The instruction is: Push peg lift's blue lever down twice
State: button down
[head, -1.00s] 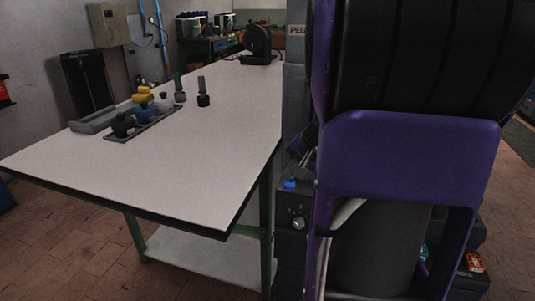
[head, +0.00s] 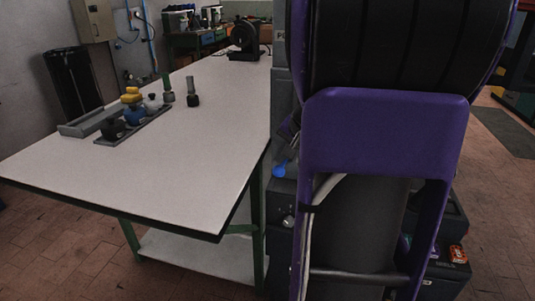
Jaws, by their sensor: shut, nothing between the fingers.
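The peg lift (head: 281,100) is a dark grey column with a box-like base (head: 283,205), standing at the right end of the white table. My large purple and black arm hides most of it. Its lever shows a blue tip (head: 280,171) just above the base's top, left of my arm; the rest of the lever is mostly hidden. My gripper (head: 290,128) shows only as a small dark and purple piece at the arm's left edge, above the blue tip. It looks shut and empty, with a small gap to the tip. Its fingertips are hard to make out.
The white table (head: 190,180) fills the left. Brick floor (head: 485,200) is open at right.

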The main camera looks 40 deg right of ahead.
aim_at(283, 166)
jog(key=shift+w+d+r+p, duration=0.15)
jog(key=shift+r+p, duration=0.25)
jog(key=shift+r, duration=0.2)
jog(key=shift+w+d+r+p, duration=0.15)
jog(key=shift+r+p, duration=0.2)
jog(key=shift+r, duration=0.25)
jog(key=r+p, duration=0.2)
jog(key=r, duration=0.1)
jog(key=d+r+p, duration=0.1)
jog(key=shift+w+r, duration=0.4)
